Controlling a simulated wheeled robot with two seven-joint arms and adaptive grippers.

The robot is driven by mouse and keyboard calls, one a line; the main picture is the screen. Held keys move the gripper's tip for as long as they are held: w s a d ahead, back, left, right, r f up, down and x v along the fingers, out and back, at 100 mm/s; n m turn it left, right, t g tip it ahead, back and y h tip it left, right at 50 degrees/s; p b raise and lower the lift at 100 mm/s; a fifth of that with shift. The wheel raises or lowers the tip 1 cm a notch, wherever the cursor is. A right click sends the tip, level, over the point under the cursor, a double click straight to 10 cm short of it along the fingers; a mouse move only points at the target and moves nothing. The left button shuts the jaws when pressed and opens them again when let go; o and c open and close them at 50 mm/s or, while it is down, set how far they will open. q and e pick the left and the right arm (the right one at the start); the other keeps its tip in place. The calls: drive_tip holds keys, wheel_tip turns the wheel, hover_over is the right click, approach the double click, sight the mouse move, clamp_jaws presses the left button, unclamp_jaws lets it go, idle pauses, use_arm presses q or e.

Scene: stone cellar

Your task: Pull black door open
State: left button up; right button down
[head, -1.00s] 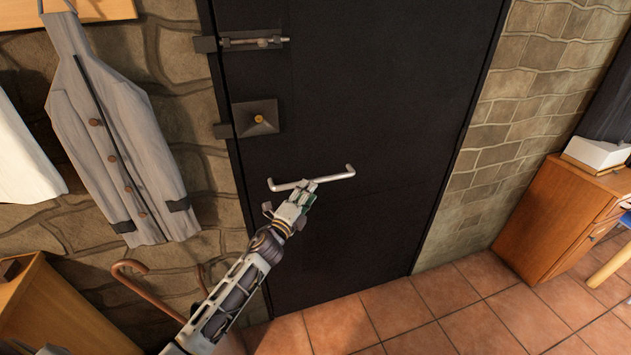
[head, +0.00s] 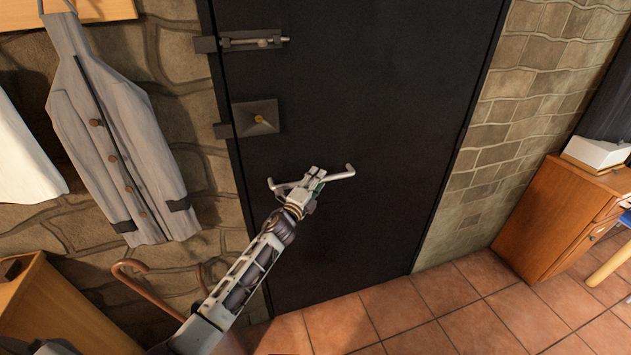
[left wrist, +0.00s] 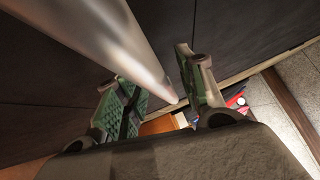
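The black door (head: 390,90) fills the middle of the head view and looks closed in its frame. Its pale metal bar handle (head: 341,175) runs across the door at a slant. My left gripper (head: 313,178) is at the handle, covering its middle part. In the left wrist view the handle (left wrist: 105,38) looms large and passes between the two spread fingers of the gripper (left wrist: 156,78). The fingers look open, with a gap beside the bar; I cannot tell whether either touches it. My right gripper is out of view.
A bolt (head: 250,42) and a lock box (head: 257,118) sit on the door's left side. A grey coat (head: 120,135) hangs left, above a cane (head: 135,272). A wooden cabinet (head: 560,215) stands right. The tiled floor (head: 400,310) before the door is clear.

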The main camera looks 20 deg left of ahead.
use_arm(q)
clamp_jaws()
idle(0.3)
